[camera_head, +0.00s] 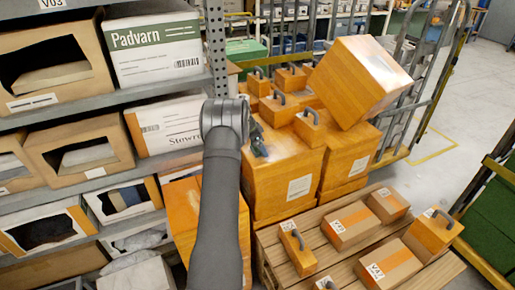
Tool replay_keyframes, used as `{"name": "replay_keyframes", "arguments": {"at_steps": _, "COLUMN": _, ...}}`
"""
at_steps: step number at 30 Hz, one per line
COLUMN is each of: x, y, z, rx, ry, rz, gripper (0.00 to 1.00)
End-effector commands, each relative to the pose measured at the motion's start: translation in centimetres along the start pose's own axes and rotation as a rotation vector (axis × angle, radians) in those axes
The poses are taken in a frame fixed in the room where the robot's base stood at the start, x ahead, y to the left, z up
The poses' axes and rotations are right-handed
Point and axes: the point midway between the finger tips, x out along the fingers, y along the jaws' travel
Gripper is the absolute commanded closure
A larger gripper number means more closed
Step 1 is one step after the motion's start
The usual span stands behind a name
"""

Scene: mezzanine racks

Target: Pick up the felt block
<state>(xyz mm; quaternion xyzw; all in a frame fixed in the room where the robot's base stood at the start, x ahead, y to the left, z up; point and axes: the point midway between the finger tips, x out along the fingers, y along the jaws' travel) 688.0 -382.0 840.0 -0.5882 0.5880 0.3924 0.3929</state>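No thing in view is marked as felt, so I cannot tell which one is the felt block. Small orange blocks with dark handles stand on the stacked large orange boxes (283,170); one such block (310,128) is near the front edge and another (277,110) is just behind it. More handled blocks lie on the slatted wooden platform (328,262), one at its left (298,250) and one at its right (433,231). My gripper (259,146) is small and dark, in front of the stack's upper left part. Its fingers are too small to read.
Shelves with open boxes (82,153) and a white Padvarn box (155,48) stand close on the left. A large orange box (360,80) leans tilted on the stack. A metal cage cart (437,75) stands behind. Taped cartons (351,225) lie on the platform. Floor shows at right.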

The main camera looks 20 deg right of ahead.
Motion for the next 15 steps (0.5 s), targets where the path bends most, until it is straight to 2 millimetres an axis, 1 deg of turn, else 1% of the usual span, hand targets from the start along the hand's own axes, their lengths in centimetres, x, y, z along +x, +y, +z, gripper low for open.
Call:
{"name": "replay_keyframes", "arguments": {"at_steps": 2, "x": 0.00, "y": 0.01, "z": 0.01, "rx": 0.000, "ry": 0.000, "rz": 0.000, "gripper": 0.13}}
{"name": "replay_keyframes", "arguments": {"at_steps": 3, "x": 0.00, "y": 0.01, "z": 0.01, "rx": 0.000, "ry": 0.000, "rz": 0.000, "gripper": 0.21}}
{"name": "replay_keyframes", "arguments": {"at_steps": 5, "x": 0.00, "y": 0.02, "z": 0.01, "rx": 0.000, "ry": 0.000, "rz": 0.000, "gripper": 0.32}}
{"name": "replay_keyframes", "arguments": {"at_steps": 9, "x": 0.00, "y": 0.02, "z": 0.02, "rx": 0.000, "ry": 0.000, "rz": 0.001, "gripper": 0.60}}
{"name": "replay_keyframes", "arguments": {"at_steps": 15, "x": -0.02, "y": 0.02, "z": 0.00, "rx": 0.000, "ry": 0.000, "rz": 0.000, "gripper": 0.61}}
